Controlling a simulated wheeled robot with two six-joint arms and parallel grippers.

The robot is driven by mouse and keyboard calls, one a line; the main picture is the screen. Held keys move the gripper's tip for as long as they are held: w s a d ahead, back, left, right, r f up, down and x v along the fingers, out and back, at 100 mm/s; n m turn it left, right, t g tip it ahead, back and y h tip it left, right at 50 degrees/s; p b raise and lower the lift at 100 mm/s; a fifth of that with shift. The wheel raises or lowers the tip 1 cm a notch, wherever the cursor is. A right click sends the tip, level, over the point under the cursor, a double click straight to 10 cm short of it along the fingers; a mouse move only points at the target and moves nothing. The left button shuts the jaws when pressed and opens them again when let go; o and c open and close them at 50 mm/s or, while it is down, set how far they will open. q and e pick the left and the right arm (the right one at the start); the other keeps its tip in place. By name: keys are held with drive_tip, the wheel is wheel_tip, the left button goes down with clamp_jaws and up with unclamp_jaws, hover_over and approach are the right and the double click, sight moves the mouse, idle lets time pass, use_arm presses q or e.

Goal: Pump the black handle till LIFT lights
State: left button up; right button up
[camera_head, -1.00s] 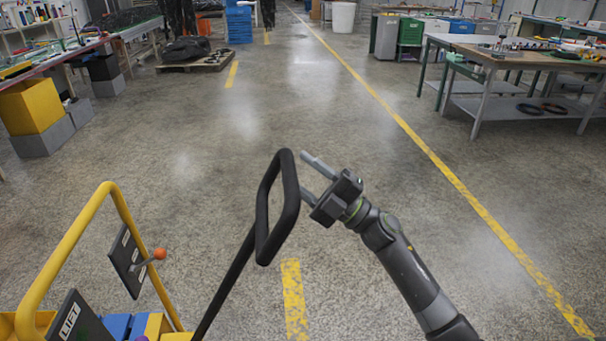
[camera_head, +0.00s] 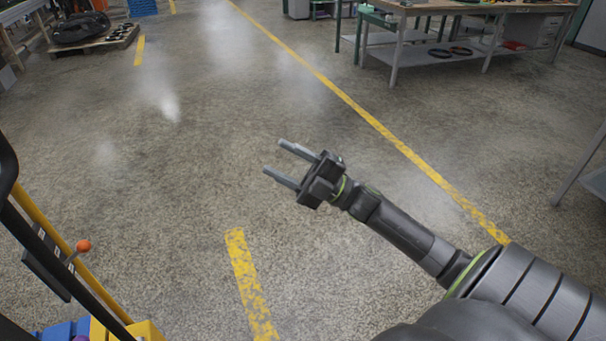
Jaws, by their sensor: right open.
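The black handle (camera_head: 7,165) is at the left edge, and only part of its loop and its shaft shows. It stands beside a yellow rail (camera_head: 55,240) and a lever with an orange knob (camera_head: 83,245). My right gripper (camera_head: 282,160) is open and empty in the middle of the view, well to the right of the handle and apart from it. The LIFT sign is out of view. My left gripper is not in view.
Blue and yellow blocks (camera_head: 105,330) sit at the lower left. A workbench (camera_head: 470,30) stands at the back right, and a pallet with a dark bundle (camera_head: 85,35) is at the back left. The concrete floor between is clear, with yellow lines (camera_head: 370,118).

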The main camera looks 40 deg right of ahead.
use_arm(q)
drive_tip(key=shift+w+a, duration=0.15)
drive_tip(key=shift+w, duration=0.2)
use_arm(e)
drive_tip(key=shift+v, duration=2.05)
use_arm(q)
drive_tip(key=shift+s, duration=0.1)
